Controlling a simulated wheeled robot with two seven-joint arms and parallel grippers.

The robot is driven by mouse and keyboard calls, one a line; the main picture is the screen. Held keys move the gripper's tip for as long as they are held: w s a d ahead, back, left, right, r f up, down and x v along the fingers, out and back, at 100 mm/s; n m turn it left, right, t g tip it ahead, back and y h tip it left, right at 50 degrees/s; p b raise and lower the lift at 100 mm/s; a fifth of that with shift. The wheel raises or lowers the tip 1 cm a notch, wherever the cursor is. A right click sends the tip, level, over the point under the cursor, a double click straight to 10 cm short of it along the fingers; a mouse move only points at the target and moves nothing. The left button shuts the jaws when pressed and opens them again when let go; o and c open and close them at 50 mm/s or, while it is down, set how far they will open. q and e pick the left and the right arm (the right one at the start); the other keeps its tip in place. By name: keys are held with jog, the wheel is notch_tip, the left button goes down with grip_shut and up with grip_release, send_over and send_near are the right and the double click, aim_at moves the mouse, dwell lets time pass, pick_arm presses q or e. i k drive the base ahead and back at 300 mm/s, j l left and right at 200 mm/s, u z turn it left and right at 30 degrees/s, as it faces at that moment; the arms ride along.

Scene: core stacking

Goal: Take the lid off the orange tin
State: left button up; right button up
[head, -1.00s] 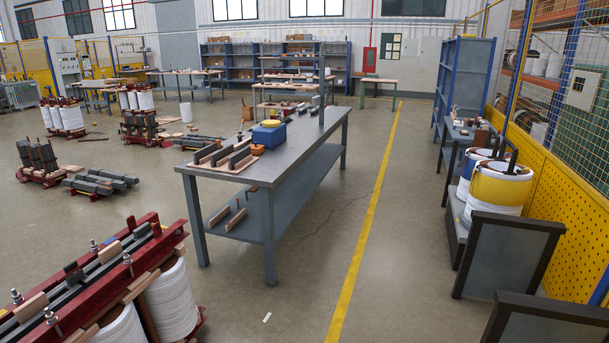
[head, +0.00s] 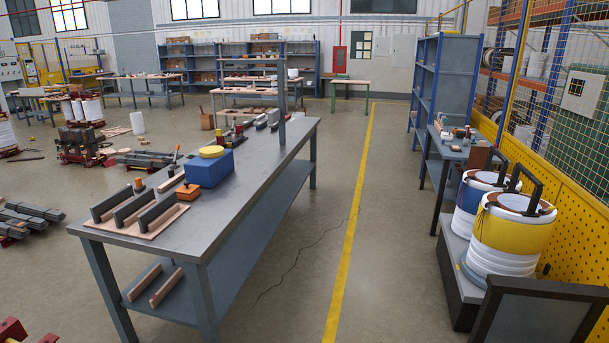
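A small orange object (head: 188,192), which looks like the orange tin, sits on the near part of the grey workbench (head: 225,222). A small dark piece, perhaps a knob, shows on its top. It is too small to tell the lid apart from the body. It stands close to the front left of a blue box (head: 208,168) and to the right of a board with dark bars. Neither of my grippers is in view.
A yellow round object (head: 212,151) lies on the blue box. A board (head: 136,217) holds dark upright bars (head: 159,211). A clear aisle with a yellow line (head: 355,215) runs right of the workbench.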

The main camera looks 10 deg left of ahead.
aim_at(187, 188)
jog(key=i+l+u, duration=0.15)
jog(key=i, duration=1.35)
jog(key=i+l+u, duration=0.1)
jog(key=i+u, duration=0.4)
jog(key=i+l+u, duration=0.2)
jog(key=i+u, duration=0.3)
jog(key=i+l+u, duration=0.1)
jog(key=u, duration=0.3)
jog(key=i+l+u, duration=0.15)
jog(key=i+u, duration=0.25)
jog(key=i+l+u, duration=0.1)
jog(key=u, duration=0.35)
jog(key=i+l+u, duration=0.1)
jog(key=l+u, duration=0.3)
jog(key=i+l+u, duration=0.1)
jog(key=l+u, duration=0.15)
jog(key=u, duration=0.15)
